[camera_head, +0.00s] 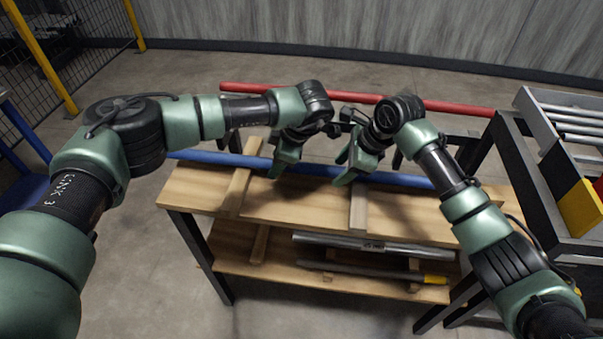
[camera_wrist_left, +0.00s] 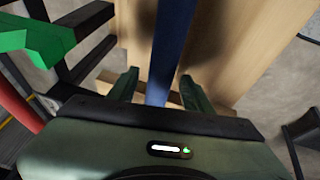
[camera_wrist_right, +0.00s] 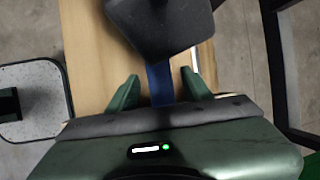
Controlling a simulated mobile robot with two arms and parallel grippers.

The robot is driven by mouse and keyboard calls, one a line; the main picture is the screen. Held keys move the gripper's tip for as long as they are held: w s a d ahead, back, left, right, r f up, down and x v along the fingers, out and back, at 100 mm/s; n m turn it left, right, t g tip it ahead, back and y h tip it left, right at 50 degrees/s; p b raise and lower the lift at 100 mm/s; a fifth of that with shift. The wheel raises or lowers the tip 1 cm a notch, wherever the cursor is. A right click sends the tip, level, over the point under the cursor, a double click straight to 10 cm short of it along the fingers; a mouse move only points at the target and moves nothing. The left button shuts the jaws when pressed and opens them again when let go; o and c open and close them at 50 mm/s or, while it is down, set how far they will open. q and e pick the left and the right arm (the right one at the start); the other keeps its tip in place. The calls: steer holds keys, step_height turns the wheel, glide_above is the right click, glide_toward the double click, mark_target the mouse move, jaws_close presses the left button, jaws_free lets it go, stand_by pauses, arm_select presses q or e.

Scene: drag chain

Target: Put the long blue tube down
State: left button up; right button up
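The long blue tube (camera_head: 215,157) runs left to right across the wooden bench top, over two wooden crosspieces (camera_head: 358,210). It looks to lie on them, though contact is not clear. My left gripper (camera_head: 283,165) is over the tube left of its middle. In the left wrist view the tube (camera_wrist_left: 169,45) runs between its spread fingers, with a gap beside it. My right gripper (camera_head: 350,170) is over the tube further right. In the right wrist view the tube (camera_wrist_right: 159,82) shows between its spread fingers, apart from them. A dark arm part hides more of the tube there.
A red tube (camera_head: 455,106) lies behind the bench on dark supports. Grey pipes (camera_head: 375,246) lie on the lower shelf (camera_head: 330,283). A dark-framed rack (camera_head: 525,165) with metal tubes and a yellow-black panel stands close on the right. The floor at front left is clear.

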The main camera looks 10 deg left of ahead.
mark_target(263, 161)
arm_select(q)
steer(key=o, duration=0.8)
steer(key=shift+a, duration=0.3)
steer(key=a, duration=0.2)
steer(key=shift+s+a, duration=0.1)
steer(key=shift+a, duration=0.25)
arm_select(e)
steer(key=shift+d, duration=0.1)
arm_select(q)
steer(key=v, duration=0.8)
steer(key=shift+a, duration=0.35)
steer(key=shift+r, duration=0.1)
